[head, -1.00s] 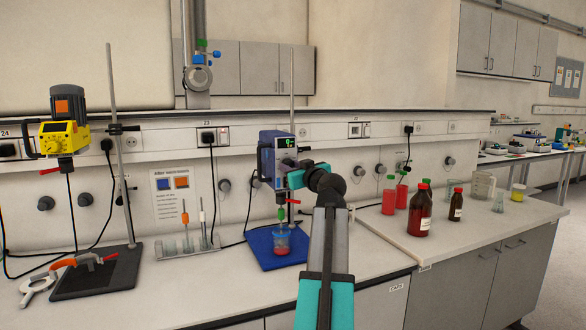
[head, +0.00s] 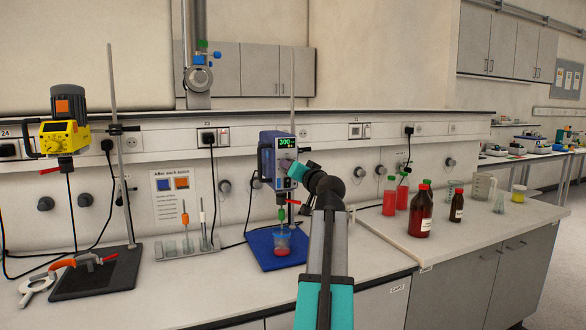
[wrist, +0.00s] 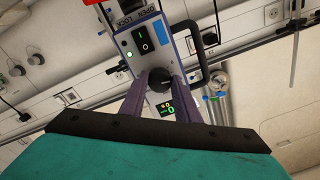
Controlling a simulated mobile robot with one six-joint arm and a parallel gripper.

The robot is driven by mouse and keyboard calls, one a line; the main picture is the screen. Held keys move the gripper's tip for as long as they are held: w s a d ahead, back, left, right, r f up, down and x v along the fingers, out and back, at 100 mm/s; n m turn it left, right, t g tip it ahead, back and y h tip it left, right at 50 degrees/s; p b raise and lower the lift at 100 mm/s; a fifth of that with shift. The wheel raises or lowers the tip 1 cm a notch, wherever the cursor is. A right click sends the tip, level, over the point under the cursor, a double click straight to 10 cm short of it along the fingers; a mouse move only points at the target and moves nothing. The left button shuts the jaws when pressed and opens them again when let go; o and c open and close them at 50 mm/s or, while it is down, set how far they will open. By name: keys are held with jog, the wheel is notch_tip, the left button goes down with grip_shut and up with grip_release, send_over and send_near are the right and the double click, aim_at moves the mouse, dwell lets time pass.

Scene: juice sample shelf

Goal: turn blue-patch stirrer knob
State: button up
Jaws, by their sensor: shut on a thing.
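The blue stirrer (head: 266,163) hangs on a stand above a blue base (head: 262,258). Its lit green display reads 300. A beaker of red liquid (head: 282,246) stands below it. My gripper (wrist: 162,84) is at the stirrer's front panel, its two purple fingers on either side of the round black knob (wrist: 160,79) and shut on it. The panel also has a switch (wrist: 144,39) with a lit green lamp beside it. In the head view my teal wrist hides the knob and fingers.
A yellow stirrer (head: 64,137) stands on the left. Red-liquid bottles (head: 390,202) and brown bottles (head: 420,212) stand to the right. The front middle of the bench is clear.

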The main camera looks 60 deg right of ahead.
jog(key=shift+m+p, duration=2.4)
jog(key=shift+m, duration=2.8)
jog(key=o, duration=1)
jog(key=shift+o, duration=0.2)
jog(key=shift+s+a, duration=0.15)
jog(key=shift+a, duration=0.05)
jog(key=b+v, duration=0.2)
jog(key=v, duration=1.1)
jog(key=shift+a, duration=0.3)
